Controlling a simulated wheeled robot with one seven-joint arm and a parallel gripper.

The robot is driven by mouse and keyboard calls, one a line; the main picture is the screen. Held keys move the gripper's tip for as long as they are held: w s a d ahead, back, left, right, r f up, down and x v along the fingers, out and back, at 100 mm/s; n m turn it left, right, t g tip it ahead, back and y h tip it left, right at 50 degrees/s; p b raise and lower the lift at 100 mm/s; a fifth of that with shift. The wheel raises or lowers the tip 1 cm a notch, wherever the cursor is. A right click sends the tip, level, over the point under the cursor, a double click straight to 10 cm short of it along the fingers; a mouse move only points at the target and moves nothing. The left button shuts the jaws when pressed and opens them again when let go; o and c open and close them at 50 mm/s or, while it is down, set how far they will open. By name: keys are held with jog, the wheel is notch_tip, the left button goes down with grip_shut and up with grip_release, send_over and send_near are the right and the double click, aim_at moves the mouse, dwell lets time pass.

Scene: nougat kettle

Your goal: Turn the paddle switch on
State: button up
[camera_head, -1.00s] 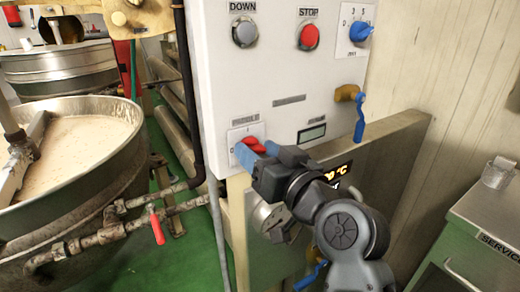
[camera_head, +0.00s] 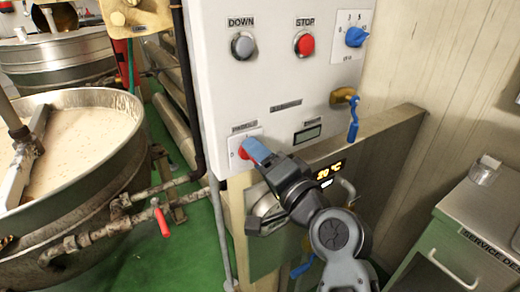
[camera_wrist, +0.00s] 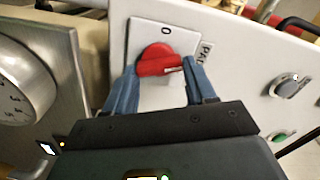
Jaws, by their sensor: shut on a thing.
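The paddle switch is a red rotary knob (camera_head: 243,153) on a white plate, low on the left of the white control panel. My gripper (camera_head: 254,148) is at it, its blue fingers seen nearly edge-on and covering much of the knob. In the wrist view the red knob (camera_wrist: 155,60) sits between the two blue fingers, and my gripper (camera_wrist: 158,72) is shut on it. There a "0" is printed on the plate (camera_wrist: 150,27) above the knob, and part of the "PADDLE" label shows on the right. The plate's other marks are hidden.
Above are a grey DOWN button (camera_head: 243,46), a red STOP button (camera_head: 304,43) and a blue selector (camera_head: 355,37). A blue-handled valve (camera_head: 352,118) hangs right of the panel. The kettle (camera_head: 75,165) stands left, a service desk (camera_head: 480,230) right.

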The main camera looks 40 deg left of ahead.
jog(key=shift+d+f+m+p, duration=0.1)
jog(key=shift+m+p, duration=1.15)
jog(key=shift+m, duration=1.05)
jog(key=o, duration=1)
jog(key=shift+o, duration=0.2)
jog(key=v, duration=0.7)
jog(key=shift+d+b, duration=0.3)
jog(key=shift+b, duration=0.15)
jog(key=shift+s+f, duration=0.1)
